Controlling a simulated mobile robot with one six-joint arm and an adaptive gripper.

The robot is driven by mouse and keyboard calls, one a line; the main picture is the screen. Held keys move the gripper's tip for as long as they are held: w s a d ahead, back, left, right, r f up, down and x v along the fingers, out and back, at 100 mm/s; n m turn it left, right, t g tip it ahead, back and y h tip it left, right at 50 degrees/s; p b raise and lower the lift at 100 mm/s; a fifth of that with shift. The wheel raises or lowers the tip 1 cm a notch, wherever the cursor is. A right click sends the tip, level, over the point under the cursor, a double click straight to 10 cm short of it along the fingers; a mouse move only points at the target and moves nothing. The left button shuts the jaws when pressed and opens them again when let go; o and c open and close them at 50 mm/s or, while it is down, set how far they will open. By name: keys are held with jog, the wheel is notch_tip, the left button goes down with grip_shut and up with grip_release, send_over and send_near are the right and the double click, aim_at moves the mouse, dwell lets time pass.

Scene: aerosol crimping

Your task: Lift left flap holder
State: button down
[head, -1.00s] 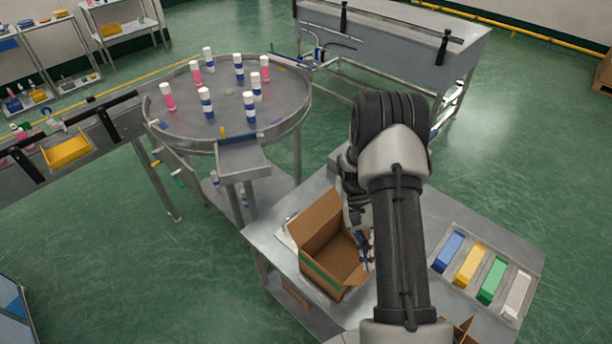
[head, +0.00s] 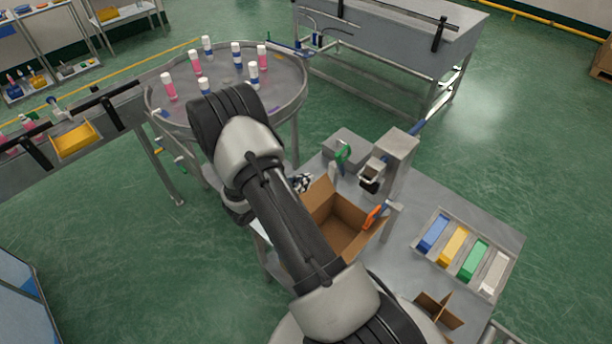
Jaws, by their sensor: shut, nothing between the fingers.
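An open cardboard box (head: 338,228) stands on the grey metal table, with its flaps spread. A holder with an orange handle (head: 375,215) is at the box's right side, by a short grey post. A green-handled holder (head: 343,154) is behind the box, at a grey block. I cannot tell which is the left flap holder; one may be hidden behind my arm. My gripper (head: 303,182) shows only in part at the box's back left corner, past my arm. It is shut and empty. My arm covers the box's left side.
A grey press-like machine (head: 398,150) stands behind the box. A tray with blue, yellow, green and white blocks (head: 432,270) lies at the right. Cardboard dividers (head: 440,312) are in front. A round table (head: 290,92) with several bottles stands at the back left.

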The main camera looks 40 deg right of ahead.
send_near(337, 164)
notch_tip(337, 164, down, 3)
jog(key=shift+w+d+r+p, duration=0.15)
jog(key=shift+d+p, duration=0.15)
jog(key=shift+d, duration=0.4)
jog(key=shift+d+r+p, duration=0.15)
jog(key=shift+d+p, duration=0.15)
jog(key=shift+d, duration=0.35)
jog(key=shift+w+d+r+p, duration=0.15)
jog(key=shift+d+p, duration=0.15)
jog(key=shift+d, duration=0.4)
jog(key=shift+s, duration=0.1)
